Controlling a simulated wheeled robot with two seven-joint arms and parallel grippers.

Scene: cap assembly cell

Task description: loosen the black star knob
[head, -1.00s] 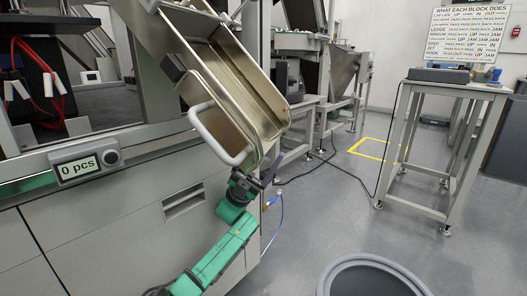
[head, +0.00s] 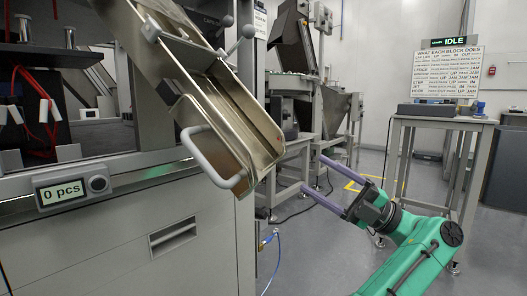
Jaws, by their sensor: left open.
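My left gripper (head: 311,172) is open and empty. Its two purple fingers are apart and point left, towards the chute area, from the end of my green arm. I cannot make out a black star knob for certain. A tilted metal chute (head: 232,110) with a pale loop handle (head: 212,158) hangs off the machine front, left of the gripper. My right gripper is not in view.
A counter display reading 0 pcs (head: 62,192) with a round button is on the machine front. A grey hopper (head: 338,108) stands behind. A side table (head: 445,119) carries a sign board (head: 446,74) and an IDLE display (head: 450,42). Open floor lies below the gripper.

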